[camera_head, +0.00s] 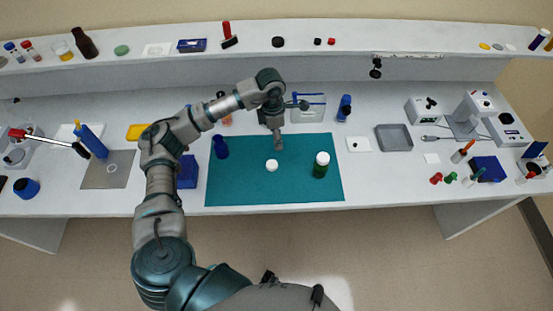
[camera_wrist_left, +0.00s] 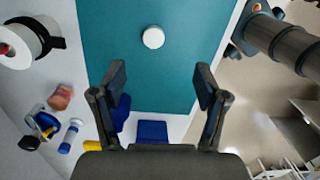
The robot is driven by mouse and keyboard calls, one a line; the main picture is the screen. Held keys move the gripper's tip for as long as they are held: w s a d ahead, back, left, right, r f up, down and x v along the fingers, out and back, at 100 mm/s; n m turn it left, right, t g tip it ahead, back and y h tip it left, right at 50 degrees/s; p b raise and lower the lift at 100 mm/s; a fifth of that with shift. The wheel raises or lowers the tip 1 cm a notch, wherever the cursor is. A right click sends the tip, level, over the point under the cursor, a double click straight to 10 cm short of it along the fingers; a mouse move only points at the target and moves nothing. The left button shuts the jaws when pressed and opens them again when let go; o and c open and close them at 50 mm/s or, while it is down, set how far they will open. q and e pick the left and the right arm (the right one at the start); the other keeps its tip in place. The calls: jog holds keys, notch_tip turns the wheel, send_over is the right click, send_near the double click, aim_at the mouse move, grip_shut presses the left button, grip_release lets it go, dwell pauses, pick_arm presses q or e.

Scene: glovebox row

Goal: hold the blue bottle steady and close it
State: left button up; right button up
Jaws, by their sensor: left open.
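The blue bottle (camera_head: 220,147) stands upright near the left edge of the teal mat (camera_head: 240,190), with no white cap showing on it. In the left wrist view the blue bottle (camera_wrist_left: 123,110) is partly hidden behind a finger. A round white cap (camera_head: 272,165) lies on the mat, right of the bottle; it also shows in the left wrist view (camera_wrist_left: 153,37). My left gripper (camera_head: 278,144) is open and empty, pointing down above the mat, behind the cap and right of the bottle. It also shows open in the left wrist view (camera_wrist_left: 161,78). My right gripper is out of view.
A green bottle (camera_head: 320,170) with a white top stands on the mat's right part. A blue box (camera_head: 187,173) sits left of the mat, partly behind my left arm. A clear box (camera_head: 310,108) stands behind the mat. The mat's front is clear.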

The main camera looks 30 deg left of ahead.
pick_arm(q)
jog(key=a, duration=0.2)
jog(key=y, duration=0.1)
send_over(272, 162)
jog(key=f, duration=0.7)
jog(key=f+p, duration=0.1)
jog(key=f, duration=0.2)
jog(key=shift+a+f, duration=0.25)
jog(key=shift+f, duration=0.15)
jog(key=shift+d+f, duration=0.1)
jog(key=shift+f, duration=0.1)
jog(key=shift+d, duration=0.1)
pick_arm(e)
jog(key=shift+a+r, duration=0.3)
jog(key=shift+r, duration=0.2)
pick_arm(q)
jog(key=shift+s, duration=0.1)
